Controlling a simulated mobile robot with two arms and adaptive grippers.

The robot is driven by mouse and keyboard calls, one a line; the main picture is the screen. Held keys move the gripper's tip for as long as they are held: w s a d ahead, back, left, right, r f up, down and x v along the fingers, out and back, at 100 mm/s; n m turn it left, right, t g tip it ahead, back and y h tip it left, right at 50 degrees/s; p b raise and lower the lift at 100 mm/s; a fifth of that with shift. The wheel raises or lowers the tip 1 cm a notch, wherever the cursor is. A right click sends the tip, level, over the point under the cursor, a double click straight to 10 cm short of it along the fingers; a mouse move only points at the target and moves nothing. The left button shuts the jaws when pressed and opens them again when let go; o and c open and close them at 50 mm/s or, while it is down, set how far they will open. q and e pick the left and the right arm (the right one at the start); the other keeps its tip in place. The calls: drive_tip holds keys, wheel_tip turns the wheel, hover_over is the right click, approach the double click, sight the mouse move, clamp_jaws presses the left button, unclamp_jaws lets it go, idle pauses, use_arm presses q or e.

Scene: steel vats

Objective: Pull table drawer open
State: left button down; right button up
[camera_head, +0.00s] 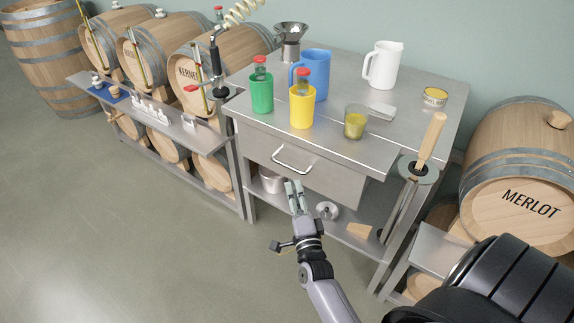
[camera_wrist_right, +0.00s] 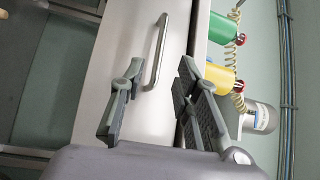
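The steel table (camera_head: 345,70) has a drawer (camera_head: 325,178) in its front, which looks shut. A bent metal bar handle (camera_head: 290,166) sits on the drawer front. My right gripper (camera_head: 295,186) is just below and in front of the handle in the head view. In the right wrist view my right gripper (camera_wrist_right: 159,66) is open, with nothing between its fingers. The handle (camera_wrist_right: 158,55) shows ahead, between the fingers' lines, apart from the fingers as far as I can tell. My left gripper is not in view.
On the tabletop stand a green cup (camera_head: 261,93), a yellow cup (camera_head: 302,107), a blue jug (camera_head: 315,72), a white jug (camera_head: 383,65) and a glass (camera_head: 355,122). A wooden-handled tool (camera_head: 431,140) stands at the right corner. Open floor (camera_head: 120,220) lies left.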

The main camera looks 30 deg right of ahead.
sight(288, 165)
drive_tip(key=x, duration=1)
clamp_jaws()
drive_tip(key=shift+f, duration=0.1)
idle(0.5)
